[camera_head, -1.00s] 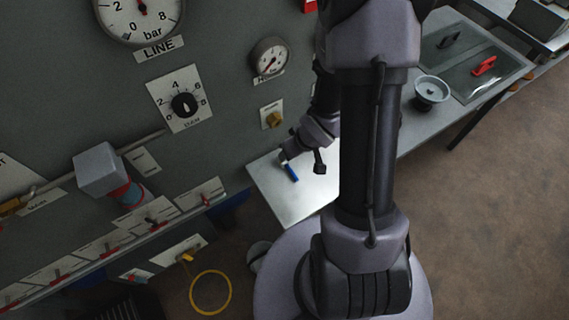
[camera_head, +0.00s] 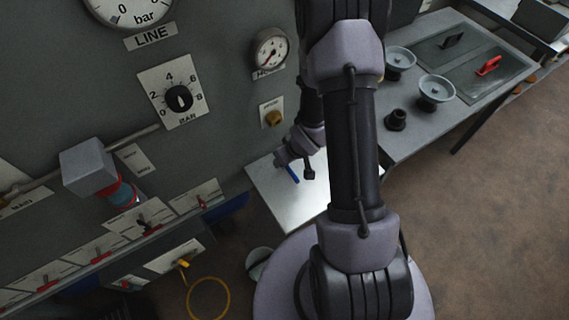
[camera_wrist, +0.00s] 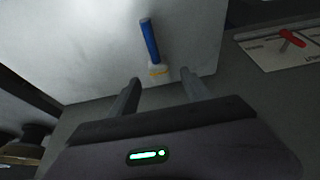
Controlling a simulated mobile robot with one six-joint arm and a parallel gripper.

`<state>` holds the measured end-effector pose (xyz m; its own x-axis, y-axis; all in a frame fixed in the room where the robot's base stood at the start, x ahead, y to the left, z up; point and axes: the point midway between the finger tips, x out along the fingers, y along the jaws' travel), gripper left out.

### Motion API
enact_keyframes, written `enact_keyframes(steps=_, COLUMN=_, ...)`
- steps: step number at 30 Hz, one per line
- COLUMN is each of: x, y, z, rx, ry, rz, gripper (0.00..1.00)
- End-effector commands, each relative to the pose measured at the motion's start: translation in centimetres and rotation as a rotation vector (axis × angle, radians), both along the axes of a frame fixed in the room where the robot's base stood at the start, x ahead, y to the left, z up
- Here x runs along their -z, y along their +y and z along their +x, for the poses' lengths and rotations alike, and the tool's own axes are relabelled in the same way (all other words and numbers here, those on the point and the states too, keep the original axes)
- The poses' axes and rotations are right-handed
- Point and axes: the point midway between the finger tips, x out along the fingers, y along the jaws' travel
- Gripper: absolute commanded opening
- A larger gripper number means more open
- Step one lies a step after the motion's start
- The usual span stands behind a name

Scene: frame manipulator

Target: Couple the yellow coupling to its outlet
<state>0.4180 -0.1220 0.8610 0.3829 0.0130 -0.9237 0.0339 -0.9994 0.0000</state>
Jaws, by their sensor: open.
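A short blue rod with a white end and a yellow band (camera_wrist: 159,71) lies on or just above a pale metal shelf. I take it for the yellow coupling, but cannot be sure. Its blue part (camera_head: 293,175) also shows in the head view. My gripper (camera_wrist: 160,78) is open, with the banded end between and just beyond its fingertips; no grip shows. In the head view my arm hides most of the gripper. A brass-yellow fitting (camera_head: 274,119) on a small plate on the grey panel may be the outlet. A yellow hose loop (camera_head: 208,298) hangs below the panel.
The pale shelf (camera_head: 275,200) sits against the panel. A pressure gauge (camera_head: 270,49) and a dial knob (camera_head: 179,99) stick out nearby. Funnel-like dishes (camera_head: 436,92) and a black fitting (camera_head: 396,119) stand on the right bench. A red-handled plate (camera_wrist: 288,40) shows in the wrist view.

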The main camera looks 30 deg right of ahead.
Motion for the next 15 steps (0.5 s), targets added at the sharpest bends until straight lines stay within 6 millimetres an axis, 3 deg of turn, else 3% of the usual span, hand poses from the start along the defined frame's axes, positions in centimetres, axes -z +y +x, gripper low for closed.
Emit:
enact_keyframes(steps=6, x=3.6, y=-0.1, z=1.2, rx=-0.001, ry=0.001, rz=0.001, gripper=0.56)
enact_keyframes(steps=15, x=3.6, y=-0.1, z=1.4, rx=-0.001, ry=0.000, rz=0.000, gripper=0.56)
